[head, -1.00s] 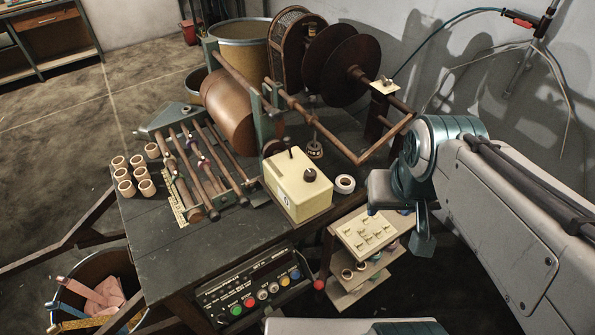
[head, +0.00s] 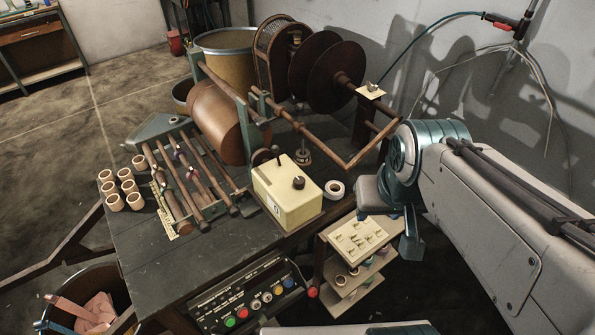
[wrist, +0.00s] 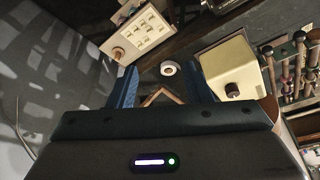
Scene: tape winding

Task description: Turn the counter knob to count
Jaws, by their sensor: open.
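The counter is a cream box (head: 284,207) on the front right of the dark bench. Its dark round knob (head: 299,183) stands on the top face, with a dark lever behind it. In the wrist view the counter (wrist: 222,64) is right of my fingers, and its knob (wrist: 232,90) shows brown. My gripper (head: 408,240) hangs right of the counter in the head view, beyond the bench edge and apart from the knob. In the wrist view my gripper (wrist: 161,80) has its two blue fingers spread with nothing held between them.
A white tape roll (head: 335,189) lies right of the counter. A rod frame (head: 350,160) and dark discs (head: 328,72) rise behind. A button panel (head: 250,295) is on the bench front.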

